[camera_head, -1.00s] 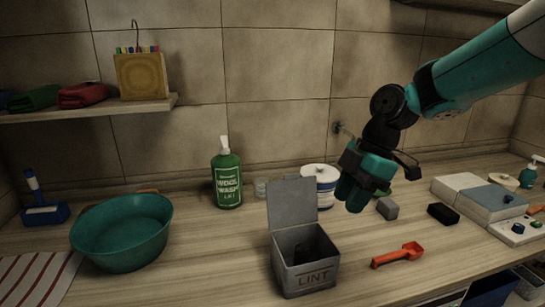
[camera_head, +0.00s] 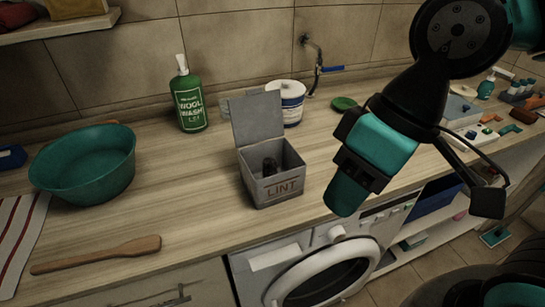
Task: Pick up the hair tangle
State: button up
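A dark clump (camera_head: 269,165) shows inside the grey open-lidded box marked LINT (camera_head: 275,188). It may be the hair tangle, but it is too small and dark to be sure. The box stands on the wooden counter near its front edge, with its lid (camera_head: 258,117) raised at the back. My gripper (camera_head: 346,194) is to the right of the box, in front of the counter edge in the picture, and appears apart from the box. Its teal fingers overlap from this side, so whether they are open or shut cannot be told.
A green Wool Wash bottle (camera_head: 188,98) and a white tub (camera_head: 289,103) stand behind the box. A teal basin (camera_head: 84,168) and a wooden spoon (camera_head: 97,255) are at left. A washing machine (camera_head: 318,272) sits below the counter. Bare counter lies between basin and box.

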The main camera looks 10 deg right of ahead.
aim_at(268, 166)
jog(key=z, duration=0.05)
jog(key=i, duration=0.15)
jog(key=u, duration=0.3)
jog(key=k, duration=1.25)
jog(key=u, duration=0.9)
jog(key=i, duration=1.45)
jog(key=z, duration=0.45)
